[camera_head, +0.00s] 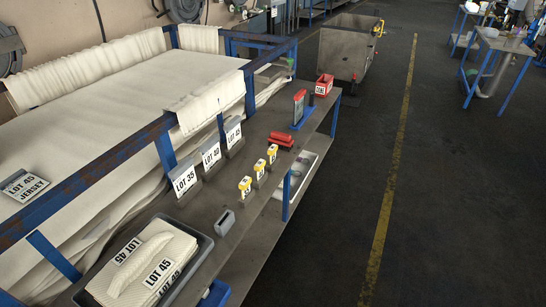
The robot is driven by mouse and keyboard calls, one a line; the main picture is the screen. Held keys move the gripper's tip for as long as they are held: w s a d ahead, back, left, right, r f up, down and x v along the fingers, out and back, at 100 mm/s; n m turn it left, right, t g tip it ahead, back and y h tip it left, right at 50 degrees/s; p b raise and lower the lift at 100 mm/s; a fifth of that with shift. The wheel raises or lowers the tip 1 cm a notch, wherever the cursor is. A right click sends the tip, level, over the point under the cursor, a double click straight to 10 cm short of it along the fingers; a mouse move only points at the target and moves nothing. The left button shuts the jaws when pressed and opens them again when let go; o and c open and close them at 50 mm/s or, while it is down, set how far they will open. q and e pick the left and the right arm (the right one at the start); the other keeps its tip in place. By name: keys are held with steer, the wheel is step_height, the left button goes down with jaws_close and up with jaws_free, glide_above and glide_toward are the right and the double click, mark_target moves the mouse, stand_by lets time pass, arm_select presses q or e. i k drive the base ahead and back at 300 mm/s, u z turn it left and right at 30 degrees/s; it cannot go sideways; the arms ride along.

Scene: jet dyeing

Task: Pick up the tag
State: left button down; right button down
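Neither of my grippers is in view. A white tag reading LOT 45 JERSEY (26,185) lies on the white fabric at the far left. Three white lot cards stand upright in a row on the dark bench: LOT 35 (184,179), one whose number is hard to read (211,154), and LOT 45 (234,135). Several small yellow-and-white pieces (259,169) stand in a row to their right; their print is too small to read. A dark tray (84,298) at the bench's near end holds folded cream cloth with LOT 45 labels (160,273).
On the bench are a small grey block (224,222), a red item (281,139), a red-and-blue upright device (299,108) and a red box (324,85). A blue-framed cart (88,172) borders the bench's left. A grey bin (347,53) stands beyond. The floor right is open.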

mark_target(272, 151)
steer(key=z, duration=0.7)
steer(key=i, duration=1)
steer(key=u, duration=1.6)
